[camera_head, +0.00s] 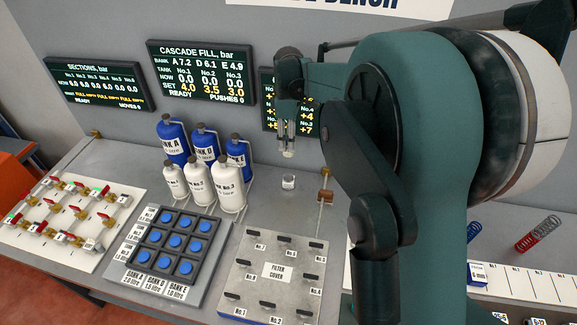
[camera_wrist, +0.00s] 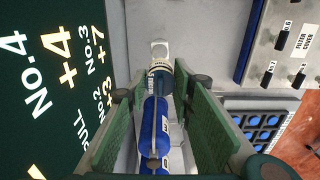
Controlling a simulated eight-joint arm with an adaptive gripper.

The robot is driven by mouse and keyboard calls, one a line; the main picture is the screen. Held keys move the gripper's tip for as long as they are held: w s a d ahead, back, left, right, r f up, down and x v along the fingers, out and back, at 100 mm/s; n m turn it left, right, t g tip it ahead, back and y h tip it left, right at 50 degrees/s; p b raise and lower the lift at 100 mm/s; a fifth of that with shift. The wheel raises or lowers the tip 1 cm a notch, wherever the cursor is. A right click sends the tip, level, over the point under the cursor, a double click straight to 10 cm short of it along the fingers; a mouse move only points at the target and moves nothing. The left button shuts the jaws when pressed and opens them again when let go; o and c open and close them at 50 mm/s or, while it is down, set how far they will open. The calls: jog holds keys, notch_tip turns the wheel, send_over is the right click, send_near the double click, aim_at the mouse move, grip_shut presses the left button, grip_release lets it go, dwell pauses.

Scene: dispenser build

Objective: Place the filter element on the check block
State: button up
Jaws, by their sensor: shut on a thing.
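My gripper (camera_head: 287,140) hangs above the back of the bench, pointing down. It is shut on a small pale cylinder, which I take to be the filter element (camera_head: 288,154). A small whitish block, which I take to be the check block (camera_head: 288,182), stands on the bench below the gripper, apart from the held element. It also shows in the wrist view (camera_wrist: 160,48), just past the element.
Blue bottles (camera_head: 173,143) and white bottles (camera_head: 198,183) stand left of the gripper. A filter cover plate (camera_head: 277,271) with several dark handles lies in front, with a small brown-topped post (camera_head: 325,197) to the right. Display boards hang on the wall behind.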

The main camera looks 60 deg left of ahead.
notch_tip(320, 180, down, 9)
dwell(0.3)
jog(key=shift+f, duration=0.1)
jog(key=shift+f+p, duration=0.35)
jog(key=shift+f, duration=1.6)
jog(key=shift+f, duration=0.2)
jog(key=o, duration=0.9)
jog(key=shift+r, duration=0.2)
notch_tip(320, 180, up, 12)
jog(key=shift+b, duration=0.3)
